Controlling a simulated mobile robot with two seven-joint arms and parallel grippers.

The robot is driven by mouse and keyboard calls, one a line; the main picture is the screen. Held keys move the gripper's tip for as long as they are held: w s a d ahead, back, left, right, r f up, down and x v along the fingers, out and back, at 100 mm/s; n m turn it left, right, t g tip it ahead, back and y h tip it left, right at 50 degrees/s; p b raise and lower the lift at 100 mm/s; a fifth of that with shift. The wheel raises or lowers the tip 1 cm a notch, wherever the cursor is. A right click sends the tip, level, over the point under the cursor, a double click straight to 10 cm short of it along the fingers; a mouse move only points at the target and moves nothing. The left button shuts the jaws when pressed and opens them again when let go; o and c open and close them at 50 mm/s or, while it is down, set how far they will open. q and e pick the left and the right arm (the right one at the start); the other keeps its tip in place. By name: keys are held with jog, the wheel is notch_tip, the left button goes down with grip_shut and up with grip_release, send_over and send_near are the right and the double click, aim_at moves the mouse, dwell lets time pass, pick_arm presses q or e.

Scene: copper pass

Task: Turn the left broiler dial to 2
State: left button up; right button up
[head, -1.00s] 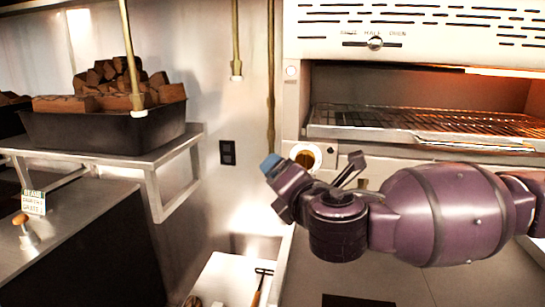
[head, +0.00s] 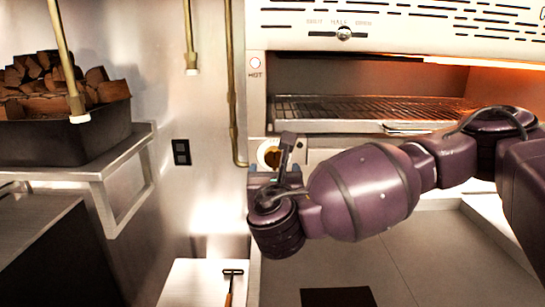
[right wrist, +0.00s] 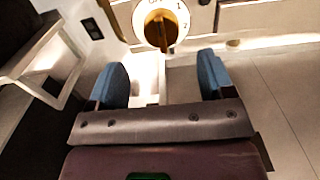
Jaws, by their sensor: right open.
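The left broiler dial (head: 271,155) is a brass knob on a round white face, on the panel below the broiler's left end. The right wrist view shows the dial (right wrist: 160,28) at the top, its bar roughly upright, with small dark marks on the face at right; its exact setting is hard to read. My right gripper (head: 270,172) is just below and in front of the dial, partly hidden by its own wrist. In the right wrist view the blue fingertips (right wrist: 163,78) are wide apart and empty, with the dial beyond them, not between them. My left gripper is out of view.
The broiler rack (head: 370,108) is above the dial, with a slider (head: 344,33) higher up. A brass pipe (head: 232,90) runs down the wall at left. A black bin of wood chunks (head: 65,130) stands on a steel shelf at left. A long-handled tool (head: 230,287) lies below.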

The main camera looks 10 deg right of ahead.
aim_at(275, 159)
pick_arm(q)
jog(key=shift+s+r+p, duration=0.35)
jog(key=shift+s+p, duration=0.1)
jog(key=shift+p, duration=0.35)
pick_arm(e)
jog(key=w, duration=0.2)
jog(key=w+d, duration=0.1)
jog(key=w, duration=0.4)
jog(key=shift+w+d, duration=0.15)
jog(key=shift+d, duration=0.15)
jog(key=shift+c, duration=0.4)
jog(key=c, duration=0.8)
